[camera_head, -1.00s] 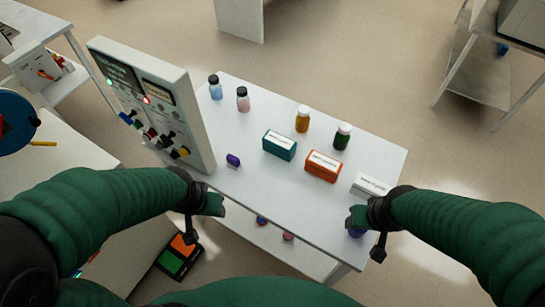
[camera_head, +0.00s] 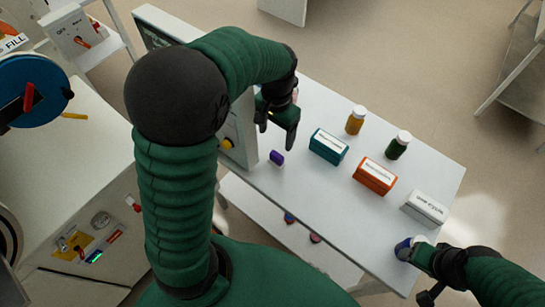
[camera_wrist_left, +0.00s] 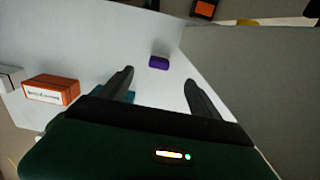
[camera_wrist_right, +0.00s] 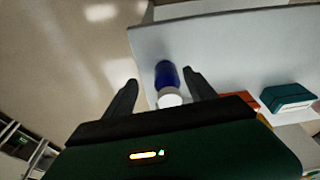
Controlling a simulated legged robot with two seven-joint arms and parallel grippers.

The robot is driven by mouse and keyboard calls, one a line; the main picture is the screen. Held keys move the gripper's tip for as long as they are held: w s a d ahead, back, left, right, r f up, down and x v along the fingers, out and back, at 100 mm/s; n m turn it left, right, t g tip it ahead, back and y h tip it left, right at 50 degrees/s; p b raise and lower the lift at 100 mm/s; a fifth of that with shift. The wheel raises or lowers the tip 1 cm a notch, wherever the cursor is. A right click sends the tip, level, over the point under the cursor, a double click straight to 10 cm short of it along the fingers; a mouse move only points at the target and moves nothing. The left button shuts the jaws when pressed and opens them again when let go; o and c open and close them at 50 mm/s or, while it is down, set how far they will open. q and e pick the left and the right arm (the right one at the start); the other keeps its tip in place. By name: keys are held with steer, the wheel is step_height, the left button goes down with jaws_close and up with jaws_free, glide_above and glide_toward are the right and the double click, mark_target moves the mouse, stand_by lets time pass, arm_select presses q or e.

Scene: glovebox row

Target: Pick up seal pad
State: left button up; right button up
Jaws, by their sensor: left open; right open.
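The small purple block (camera_head: 276,158), which looks like the seal pad, lies on the white table near its front edge, right of the control panel. My left gripper (camera_head: 277,134) is open and empty above the table, just beyond the block in the head view. In the left wrist view the purple block (camera_wrist_left: 159,62) shows past the open fingertips (camera_wrist_left: 159,77), between their lines and apart from them. My right gripper (camera_head: 415,254) is open at the table's near right corner. A blue bottle with a white cap (camera_wrist_right: 167,76) stands between its fingers; contact cannot be told.
A teal box (camera_head: 328,146), an orange box (camera_head: 374,176) and a white box (camera_head: 425,208) stand in a row on the table. Amber (camera_head: 355,120) and green (camera_head: 397,146) bottles stand behind. The control panel (camera_head: 240,130) rises close left of my left gripper, partly hidden by my arm.

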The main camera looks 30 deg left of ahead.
arm_select(q)
glide_above(276, 156)
steer(key=f, duration=0.6)
steer(key=shift+w+d+f, duration=0.1)
steer(key=shift+d+f, duration=0.15)
steer(key=shift+d, duration=0.15)
steer(key=f, duration=0.2)
steer(key=a+f, duration=0.1)
steer(key=f, duration=0.3)
steer(key=shift+a+f+b, duration=0.15)
steer(key=shift+a+b, duration=0.15)
steer(key=shift+d+f, duration=0.15)
steer(key=shift+f, duration=0.1)
steer(key=shift+d, duration=0.3)
steer(key=shift+d+r, duration=0.1)
steer(key=shift+c, duration=1)
steer(key=shift+a, duration=0.25)
steer(key=c, duration=1)
steer(key=shift+c, duration=1.2)
